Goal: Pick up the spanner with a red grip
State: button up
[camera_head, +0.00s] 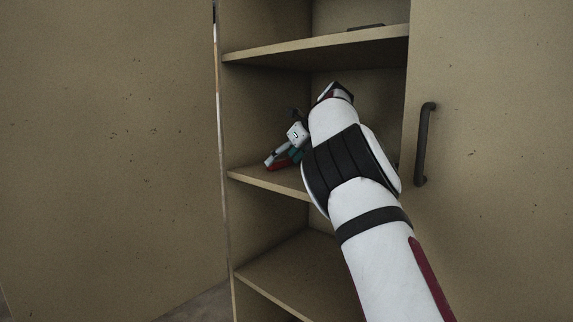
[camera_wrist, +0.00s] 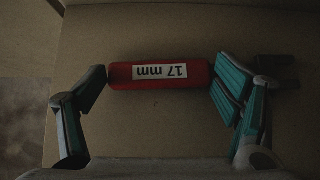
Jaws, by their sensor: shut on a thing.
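The spanner with a red grip (camera_wrist: 200,73) lies across the wrist view. Its red grip carries a white label reading "17 mm", upside down, and its dark head shows dimly at the right. My gripper (camera_wrist: 158,83) is shut on the red grip, with one finger at each end of it. In the head view the spanner's red grip (camera_head: 281,164) shows small beside my gripper (camera_head: 278,160), just above the middle shelf. I cannot tell whether the spanner touches the shelf. My arm hides part of the shelf.
The cabinet has a middle shelf (camera_head: 262,178), an upper shelf (camera_head: 320,46) and a lower shelf (camera_head: 290,270). A dark flat object (camera_head: 366,28) lies on the upper shelf. A panel with a dark handle (camera_head: 425,145) stands at the right, and a large plain panel (camera_head: 110,140) at the left.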

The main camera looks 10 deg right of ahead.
dwell(0.3)
notch_tip(320, 180, up, 3)
jog(key=p, duration=0.2)
jog(key=shift+f+p, duration=0.15)
jog(key=shift+p, duration=0.25)
jog(key=shift+s+a+r+p, duration=0.25)
jog(key=shift+s+r+p, duration=0.1)
jog(key=shift+r, duration=0.2)
jog(key=s+a+p, duration=0.1)
jog(key=s+a, duration=0.3)
jog(key=s, duration=0.2)
jog(key=s+a+r+p, duration=0.1)
jog(key=s+a, duration=0.2)
jog(key=s, duration=0.4)
jog(key=shift+a, duration=0.35)
